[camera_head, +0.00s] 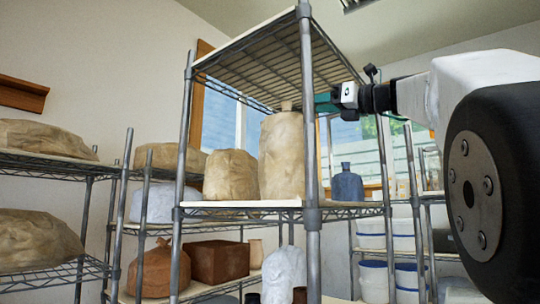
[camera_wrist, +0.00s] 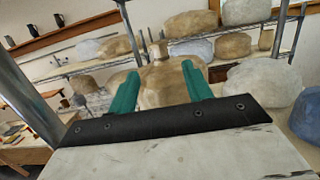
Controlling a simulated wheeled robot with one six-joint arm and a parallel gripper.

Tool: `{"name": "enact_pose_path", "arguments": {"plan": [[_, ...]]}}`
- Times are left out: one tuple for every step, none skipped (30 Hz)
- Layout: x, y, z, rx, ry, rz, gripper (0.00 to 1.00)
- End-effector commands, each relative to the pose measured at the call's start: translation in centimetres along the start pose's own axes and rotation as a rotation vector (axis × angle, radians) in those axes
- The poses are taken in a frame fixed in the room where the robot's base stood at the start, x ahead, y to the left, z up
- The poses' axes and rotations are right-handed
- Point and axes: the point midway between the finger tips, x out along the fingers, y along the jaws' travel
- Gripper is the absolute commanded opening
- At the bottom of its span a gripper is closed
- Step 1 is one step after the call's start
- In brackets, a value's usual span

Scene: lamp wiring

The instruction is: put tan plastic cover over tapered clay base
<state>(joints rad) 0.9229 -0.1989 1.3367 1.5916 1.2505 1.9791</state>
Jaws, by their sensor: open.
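A tall tan, wrinkled cover (camera_head: 283,158) stands upright on the middle shelf, with a short narrow neck showing at its top. In the wrist view the same tan form (camera_wrist: 163,88) has sloping shoulders and a narrow neck. The neck may belong to a tapered clay base, but I cannot tell the base apart from the cover, and its lower part is hidden. My gripper (camera_head: 326,102) is at the height of the neck, just to its right, partly behind a rack post. In the wrist view its green fingers (camera_wrist: 160,70) are open, with the tan form between and beyond them; contact is unclear.
A rounder tan bundle (camera_head: 231,175) stands left of the tall cover, and a blue bottle (camera_head: 346,186) stands to its right. A metal rack post (camera_head: 309,110) rises in front. A wire shelf (camera_head: 270,62) lies overhead. Pale wrapped lumps (camera_wrist: 262,82) crowd the wrist view's right side.

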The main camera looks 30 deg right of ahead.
Motion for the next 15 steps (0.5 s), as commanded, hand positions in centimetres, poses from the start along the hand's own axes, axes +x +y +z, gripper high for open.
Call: {"name": "enact_pose_path", "arguments": {"plan": [[0.1,0.0,0.0,0.0,0.0,-0.001,0.5],[0.2,-0.1,0.0,0.0,0.0,-0.001,0.5],[0.4,-0.1,0.0,0.0,0.0,-0.002,0.5],[0.7,-0.2,0.1,0.0,0.0,-0.003,0.5],[0.9,-0.3,0.1,0.0,0.001,-0.004,0.5],[1.3,-0.5,0.1,0.0,0.001,-0.007,0.5],[1.5,-0.6,0.1,-0.001,0.001,-0.009,0.5],[1.7,-0.6,0.1,-0.001,0.001,-0.011,0.5],[2.0,-0.7,0.1,-0.002,0.0,-0.013,0.5],[2.2,-0.7,0.2,-0.002,0.0,-0.014,0.5],[2.5,-0.8,0.2,-0.002,0.0,-0.015,0.5],[2.9,-0.8,0.2,-0.003,0.001,-0.015,0.5],[3.4,-0.8,0.2,-0.003,0.001,-0.015,0.5],[3.9,-0.7,0.2,-0.003,0.001,-0.015,0.5],[4.5,-0.6,0.3,-0.003,0.001,-0.014,0.5]]}}
